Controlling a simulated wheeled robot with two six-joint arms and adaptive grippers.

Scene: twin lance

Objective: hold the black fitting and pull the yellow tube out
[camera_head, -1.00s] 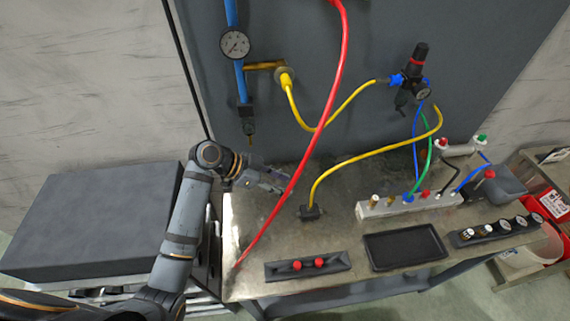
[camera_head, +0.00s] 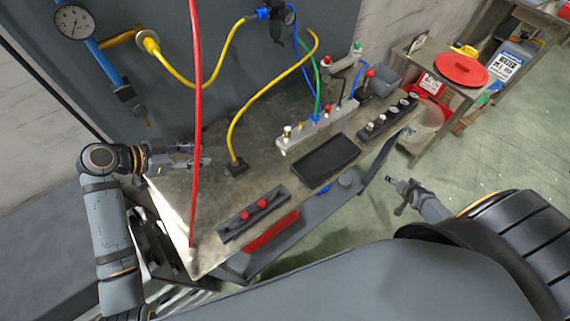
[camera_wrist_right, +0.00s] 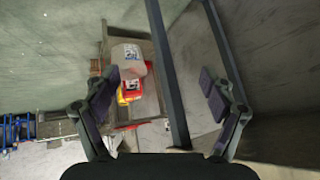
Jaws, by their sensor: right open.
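The black fitting (camera_head: 236,167) is a small dark block on the metal bench top. One end of the yellow tube (camera_head: 262,108) goes into it, and the tube arches up and right to a free-looking end. My left gripper (camera_head: 207,156) is just left of the fitting, above the bench and apart from it, pointing right. The red hose crosses in front of it, and its jaw gap is too small to make out. My right gripper (camera_head: 395,188) is off the bench's right side, over the floor. In the right wrist view it (camera_wrist_right: 160,92) is open and empty.
The red hose (camera_head: 196,95) hangs down to the bench's front left. A black tray (camera_head: 325,160), a holder with red knobs (camera_head: 254,213) and a white manifold (camera_head: 316,131) stand around the fitting. A shelf with a red lid (camera_head: 461,69) is at right.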

